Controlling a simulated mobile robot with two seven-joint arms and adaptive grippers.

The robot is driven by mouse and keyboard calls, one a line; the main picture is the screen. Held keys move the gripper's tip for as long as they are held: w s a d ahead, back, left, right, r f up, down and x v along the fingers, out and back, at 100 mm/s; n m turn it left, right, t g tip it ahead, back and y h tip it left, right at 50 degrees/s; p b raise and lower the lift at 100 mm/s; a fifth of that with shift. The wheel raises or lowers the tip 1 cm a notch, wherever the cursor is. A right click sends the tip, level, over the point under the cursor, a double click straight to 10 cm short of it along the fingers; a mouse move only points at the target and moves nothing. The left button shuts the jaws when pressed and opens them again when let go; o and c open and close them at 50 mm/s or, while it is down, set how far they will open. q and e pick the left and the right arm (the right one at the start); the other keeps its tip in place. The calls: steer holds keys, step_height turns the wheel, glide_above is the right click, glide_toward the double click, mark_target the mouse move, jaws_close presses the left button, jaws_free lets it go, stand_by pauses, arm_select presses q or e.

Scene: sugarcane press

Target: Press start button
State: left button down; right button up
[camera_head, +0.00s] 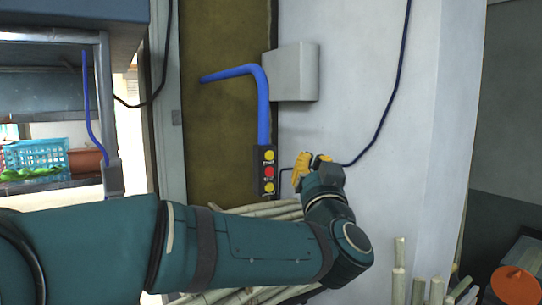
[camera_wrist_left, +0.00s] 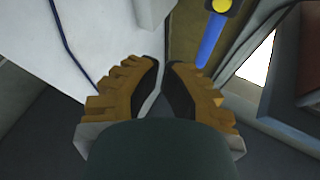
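A dark button box (camera_head: 262,171) is at the lower end of the blue conduit. It has a yellow button (camera_head: 269,155) at the top, a red one (camera_head: 269,172) in the middle and another yellow one (camera_head: 269,188) at the bottom. The labels are too small to read. My left gripper (camera_head: 306,164) is to the right of the box, apart from it. The left wrist view shows its fingers (camera_wrist_left: 163,66) with a narrow gap and nothing between them. There, part of the box with one yellow button (camera_wrist_left: 221,5) shows at the top edge. My right gripper is out of view.
A grey wall box (camera_head: 292,72) sits above the button box, and the blue conduit (camera_head: 263,110) bends beside it. A dark cable (camera_head: 385,115) runs down the pale wall. Cane stalks (camera_head: 270,210) lie behind my left arm. An orange lid-like object (camera_head: 516,286) is at lower right.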

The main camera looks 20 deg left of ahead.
mark_target(270, 155)
arm_select(q)
steer(key=w+a, duration=0.5)
steer(key=a, duration=0.2)
steer(key=shift+w, duration=0.25)
steer(key=c, duration=1.7)
jaws_free()
jaws_close()
steer(key=shift+w+a, duration=0.25)
steer(key=shift+a, duration=0.05)
